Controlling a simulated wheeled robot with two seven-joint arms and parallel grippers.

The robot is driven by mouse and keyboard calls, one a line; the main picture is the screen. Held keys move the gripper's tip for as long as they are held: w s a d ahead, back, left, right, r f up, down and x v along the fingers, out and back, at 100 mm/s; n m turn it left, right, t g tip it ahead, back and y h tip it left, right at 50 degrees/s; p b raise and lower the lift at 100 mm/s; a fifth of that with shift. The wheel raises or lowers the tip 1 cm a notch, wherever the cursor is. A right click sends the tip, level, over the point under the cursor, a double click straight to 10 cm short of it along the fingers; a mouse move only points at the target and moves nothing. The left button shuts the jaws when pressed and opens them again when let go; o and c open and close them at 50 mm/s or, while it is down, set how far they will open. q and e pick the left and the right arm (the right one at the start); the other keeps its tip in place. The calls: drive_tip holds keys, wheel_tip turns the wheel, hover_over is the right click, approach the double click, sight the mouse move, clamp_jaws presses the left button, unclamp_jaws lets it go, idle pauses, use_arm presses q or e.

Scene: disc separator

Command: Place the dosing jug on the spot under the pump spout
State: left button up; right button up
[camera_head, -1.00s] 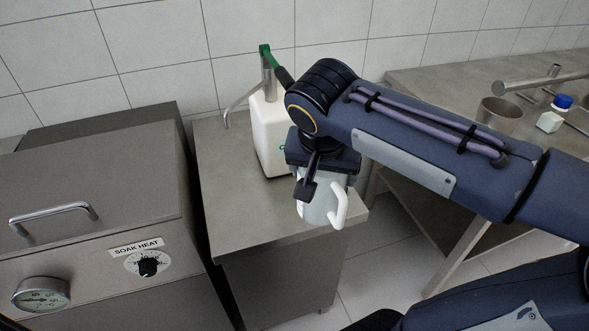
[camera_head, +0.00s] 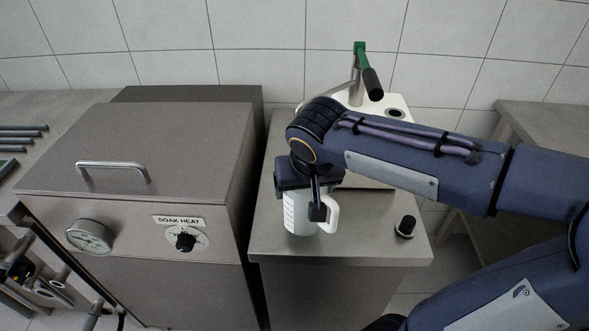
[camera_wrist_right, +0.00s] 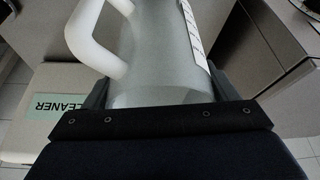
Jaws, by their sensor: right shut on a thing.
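The dosing jug (camera_head: 297,214), translucent white with a white handle and scale marks, is upright over the left front part of the steel bench top (camera_head: 350,238). I cannot tell whether its base touches the bench. My right gripper (camera_head: 303,193) is shut on it from above; the wrist view shows the jug (camera_wrist_right: 160,50) between the fingers. The pump (camera_head: 356,88) with a green and black lever stands on a white canister (camera_head: 392,104) behind my arm. Its spout (camera_head: 336,93) points left and down; its end and the spot under it are hidden. My left gripper is out of view.
The steel soak heat cabinet (camera_head: 150,170) stands close on the left, with a gap before the bench. A small black knob (camera_head: 405,226) sits at the bench's right front. Another steel table (camera_head: 545,150) is at the right. The bench front between jug and knob is clear.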

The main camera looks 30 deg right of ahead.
drive_tip(key=w+d+f, duration=0.3)
drive_tip(key=w, duration=0.6)
drive_tip(key=shift+d+f, duration=0.2)
